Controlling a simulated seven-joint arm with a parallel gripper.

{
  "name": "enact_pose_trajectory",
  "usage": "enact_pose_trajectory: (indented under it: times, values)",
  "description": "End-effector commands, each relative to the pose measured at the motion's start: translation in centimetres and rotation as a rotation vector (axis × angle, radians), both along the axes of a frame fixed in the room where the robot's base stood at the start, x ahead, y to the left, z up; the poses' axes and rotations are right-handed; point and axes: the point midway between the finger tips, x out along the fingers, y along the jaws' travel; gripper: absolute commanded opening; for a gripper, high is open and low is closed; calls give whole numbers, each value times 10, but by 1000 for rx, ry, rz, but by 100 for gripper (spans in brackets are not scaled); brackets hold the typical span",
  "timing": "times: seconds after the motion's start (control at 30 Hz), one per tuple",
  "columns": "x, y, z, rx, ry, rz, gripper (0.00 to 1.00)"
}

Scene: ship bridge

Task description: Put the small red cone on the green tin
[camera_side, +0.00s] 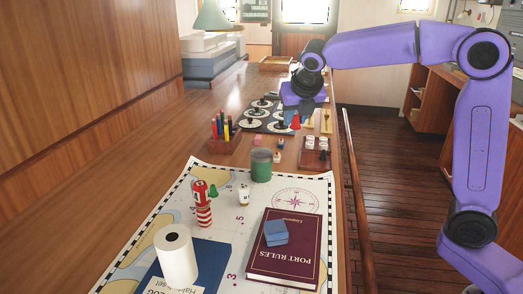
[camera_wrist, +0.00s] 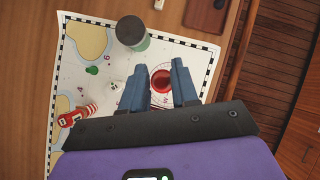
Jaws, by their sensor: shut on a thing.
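The small red cone (camera_side: 296,122) is held in my gripper (camera_side: 298,110), well above the table. In the wrist view the cone (camera_wrist: 161,80) shows as a red round between the two blue fingers of my gripper (camera_wrist: 159,86). The green tin (camera_side: 261,166) stands upright on the far edge of the chart, lower than the cone and to its left in the side view. In the wrist view the tin (camera_wrist: 132,34) lies ahead and left of the fingertips, with its grey top clear.
A red-white striped lighthouse (camera_side: 203,206), a small green cone (camera_side: 213,191) and a white piece (camera_side: 244,195) stand on the chart. A pencil box (camera_side: 224,147) and a wooden tray (camera_side: 314,158) stand beyond.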

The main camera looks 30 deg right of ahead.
Motion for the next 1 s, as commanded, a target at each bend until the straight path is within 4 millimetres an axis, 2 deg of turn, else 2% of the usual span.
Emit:
enact_pose_trajectory:
  times: [0.47, 0.6, 0.8, 1.0]
  values:
    - [79, 9, -37, -1, 2, 0, 0]
    - [99, 11, -57, -1, 5, 0, 0]
    - [122, 13, -83, -1, 2, 1, 0]
    - [130, 14, -92, -1, 0, 1, 0]
